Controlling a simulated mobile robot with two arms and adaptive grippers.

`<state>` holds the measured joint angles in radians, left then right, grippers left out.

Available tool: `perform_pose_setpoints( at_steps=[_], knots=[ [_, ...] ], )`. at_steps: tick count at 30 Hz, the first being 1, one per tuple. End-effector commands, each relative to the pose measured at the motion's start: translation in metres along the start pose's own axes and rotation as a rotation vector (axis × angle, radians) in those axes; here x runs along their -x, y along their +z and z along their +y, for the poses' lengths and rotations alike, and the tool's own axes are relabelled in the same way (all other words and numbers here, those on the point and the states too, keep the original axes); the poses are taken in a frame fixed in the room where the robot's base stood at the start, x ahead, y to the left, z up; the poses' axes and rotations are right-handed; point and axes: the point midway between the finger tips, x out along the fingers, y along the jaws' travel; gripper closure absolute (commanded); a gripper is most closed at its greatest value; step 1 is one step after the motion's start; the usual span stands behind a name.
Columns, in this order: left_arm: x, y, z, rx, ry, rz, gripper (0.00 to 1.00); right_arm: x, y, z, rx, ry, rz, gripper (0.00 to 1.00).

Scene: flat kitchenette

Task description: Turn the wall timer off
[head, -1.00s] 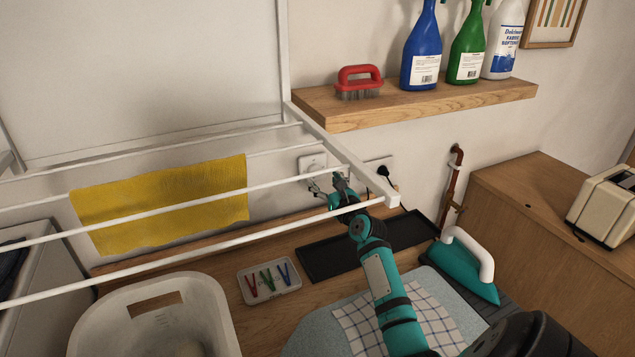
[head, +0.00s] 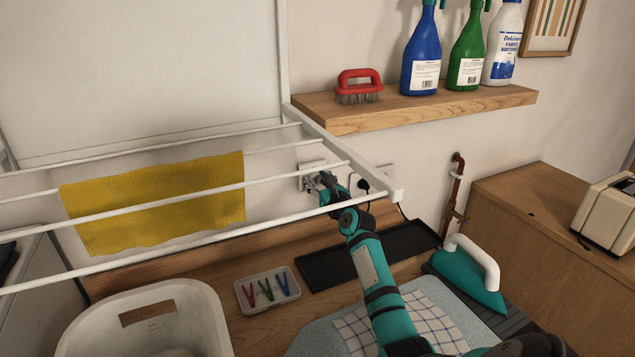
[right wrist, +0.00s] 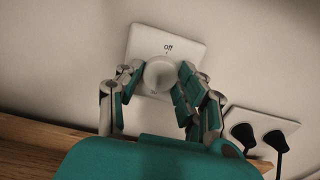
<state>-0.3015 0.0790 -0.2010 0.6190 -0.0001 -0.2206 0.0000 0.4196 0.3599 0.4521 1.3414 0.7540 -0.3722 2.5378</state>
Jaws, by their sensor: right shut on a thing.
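The wall timer is a white square plate (right wrist: 192,47) with a round knob (right wrist: 160,73) and the word "off" printed above it. My right gripper (right wrist: 158,80) has its fingers on both sides of the knob and is shut on it. The fingers and palm hide the lower part of the plate. In the head view the timer plate (head: 307,168) is on the wall behind the drying rack, and my right gripper (head: 322,178) is against its front. I cannot make out a pointer mark on the knob. My left gripper is in neither view.
A double socket (right wrist: 262,125) with black plugs is right of the timer. A black tray (head: 335,268), a peg dish (head: 250,300) and an iron (head: 465,280) are on the counter.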

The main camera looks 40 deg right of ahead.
Motion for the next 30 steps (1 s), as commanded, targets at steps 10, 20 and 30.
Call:
perform_pose_setpoints(
  at_steps=[10,20,30],
  knots=[
    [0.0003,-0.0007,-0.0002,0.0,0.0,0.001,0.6,0.0002,-0.0003,-0.0002,0.018,-0.001,0.0,0.95],
    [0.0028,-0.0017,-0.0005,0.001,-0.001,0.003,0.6,0.0002,-0.0001,-0.0003,0.19,-0.001,0.0,0.95],
    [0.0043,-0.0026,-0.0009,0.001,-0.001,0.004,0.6,0.0002,-0.0005,-0.0005,0.507,-0.001,0.001,0.95]
  ],
)
